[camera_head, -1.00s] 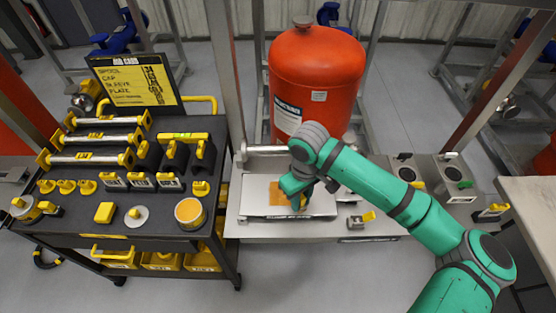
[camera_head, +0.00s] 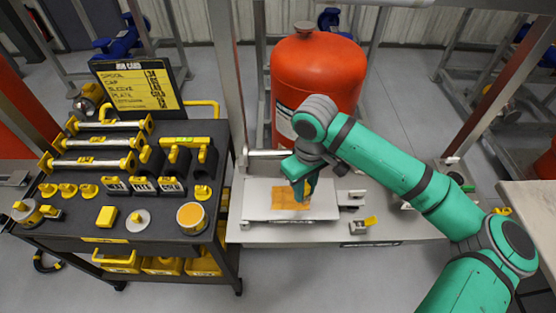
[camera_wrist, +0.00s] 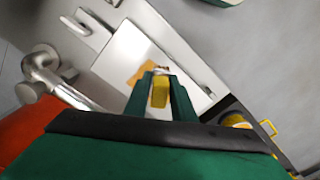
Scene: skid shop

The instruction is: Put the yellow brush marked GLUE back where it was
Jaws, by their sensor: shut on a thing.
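My gripper (camera_head: 303,190) is over the white plate (camera_head: 262,212) on the bench. In the wrist view my gripper (camera_wrist: 160,88) is shut on a yellow block-like piece, which looks like the handle of the yellow brush (camera_wrist: 159,93). Its GLUE marking cannot be read. Pale bristles seem to show just beyond the fingertips, near an orange-brown patch (camera_wrist: 140,74) on the plate. That patch (camera_head: 285,199) also shows in the head view. I cannot tell whether the bristles touch it. In the head view the fingers mostly hide the brush.
A dark cart (camera_head: 150,235) at left carries yellow-marked parts, an open tin with orange-yellow contents (camera_head: 190,216) and another tin (camera_head: 27,211). A job card board (camera_head: 138,87) stands behind. A large red tank (camera_head: 316,85) rises behind the plate.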

